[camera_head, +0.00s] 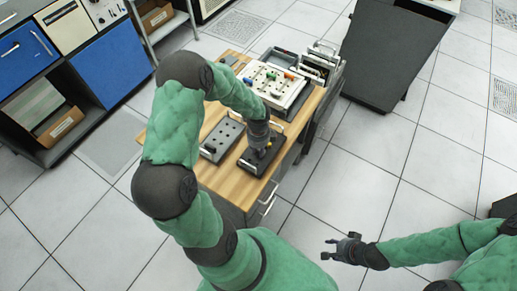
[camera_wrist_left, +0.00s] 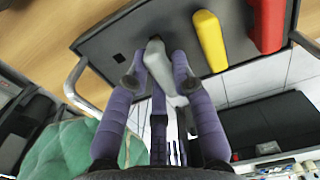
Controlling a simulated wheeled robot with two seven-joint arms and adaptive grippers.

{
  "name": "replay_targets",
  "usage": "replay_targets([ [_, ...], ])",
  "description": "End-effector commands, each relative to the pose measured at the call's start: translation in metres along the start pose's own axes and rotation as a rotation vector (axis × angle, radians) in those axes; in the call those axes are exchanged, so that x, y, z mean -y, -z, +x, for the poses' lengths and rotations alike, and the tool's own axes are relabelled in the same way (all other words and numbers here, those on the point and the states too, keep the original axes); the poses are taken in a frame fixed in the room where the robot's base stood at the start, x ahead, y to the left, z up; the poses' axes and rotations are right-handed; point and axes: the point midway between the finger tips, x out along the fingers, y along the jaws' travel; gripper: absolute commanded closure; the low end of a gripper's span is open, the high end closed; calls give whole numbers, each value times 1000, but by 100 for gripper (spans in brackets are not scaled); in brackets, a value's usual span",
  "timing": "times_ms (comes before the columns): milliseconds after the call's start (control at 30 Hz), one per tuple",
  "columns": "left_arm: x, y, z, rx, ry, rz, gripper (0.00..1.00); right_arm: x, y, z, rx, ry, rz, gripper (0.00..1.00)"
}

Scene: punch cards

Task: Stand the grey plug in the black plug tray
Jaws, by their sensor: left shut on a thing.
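The black plug tray (camera_head: 251,166) lies at the front right of the wooden bench, under my left gripper (camera_head: 263,150). In the left wrist view the tray (camera_wrist_left: 110,38) holds a yellow plug (camera_wrist_left: 209,40) and a red plug (camera_wrist_left: 268,25), and an empty socket shows at its left. My left gripper (camera_wrist_left: 158,78) is shut on the grey plug (camera_wrist_left: 156,58), whose far end is at or just over the tray. I cannot tell whether it is seated in a socket. My right gripper (camera_head: 330,248) is open and empty over the floor, away from the bench.
A dark grey panel with holes (camera_head: 222,138) lies left of the tray. A white board with coloured plugs (camera_head: 275,85) stands farther back on the bench (camera_head: 209,181). The tray has metal end handles (camera_wrist_left: 76,88).

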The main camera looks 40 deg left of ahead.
Motion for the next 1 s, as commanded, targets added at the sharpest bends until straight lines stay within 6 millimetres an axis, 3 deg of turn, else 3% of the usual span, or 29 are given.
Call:
replay_targets([
  [1000, 0, 0, 14, 0, 0, 0, 96, -3, 0, 9, 0, 0, 0, 60],
])
